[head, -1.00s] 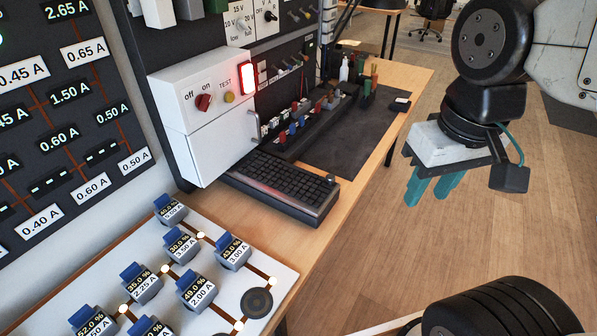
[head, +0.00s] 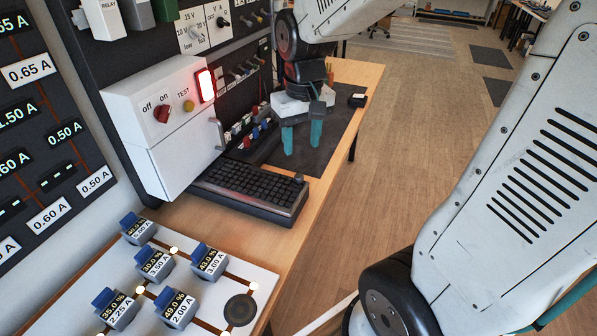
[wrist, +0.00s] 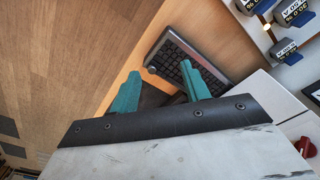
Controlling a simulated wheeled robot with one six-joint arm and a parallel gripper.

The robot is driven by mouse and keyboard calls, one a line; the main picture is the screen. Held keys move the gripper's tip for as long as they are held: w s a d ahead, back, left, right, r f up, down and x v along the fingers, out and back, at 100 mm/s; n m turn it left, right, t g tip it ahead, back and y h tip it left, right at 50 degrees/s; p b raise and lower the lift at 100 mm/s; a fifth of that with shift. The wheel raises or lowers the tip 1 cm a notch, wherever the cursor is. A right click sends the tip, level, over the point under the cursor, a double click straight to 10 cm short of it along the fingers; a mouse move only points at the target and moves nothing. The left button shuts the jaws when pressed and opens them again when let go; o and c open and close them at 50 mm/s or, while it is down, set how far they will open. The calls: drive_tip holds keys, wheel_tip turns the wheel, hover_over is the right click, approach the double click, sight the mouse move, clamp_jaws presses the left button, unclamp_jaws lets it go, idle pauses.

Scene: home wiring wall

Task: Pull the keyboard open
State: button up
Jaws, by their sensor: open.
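The black keyboard (head: 250,191) lies on the wooden desk in the head view, in front of the white box. It sticks out from beneath or beside the box; its hidden end I cannot make out. A small round knob (head: 298,178) stands at its right end. In the wrist view the keyboard (wrist: 175,58) shows beyond the fingertips, with the knob (wrist: 152,69) at its near left corner. My gripper (head: 302,140) is open and empty, with teal fingers pointing down. It appears above the dark mat, behind the knob, apart from the keyboard.
The white box (head: 165,125) has a red switch, a yellow TEST button and a lit red lamp. Small coloured parts (head: 247,132) stand behind the keyboard. A white board (head: 190,285) with several blue-topped modules lies in front.

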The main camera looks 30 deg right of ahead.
hover_over(299, 175)
drive_tip(key=shift+m+g, duration=0.3)
drive_tip(key=shift+m, duration=0.1)
wheel_tip(299, 175, down, 11)
drive_tip(key=shift+s+a, duration=0.1)
wheel_tip(299, 175, down, 8)
drive_tip(key=shift+r, duration=0.1)
drive_tip(key=shift+c, duration=0.4)
clamp_jaws()
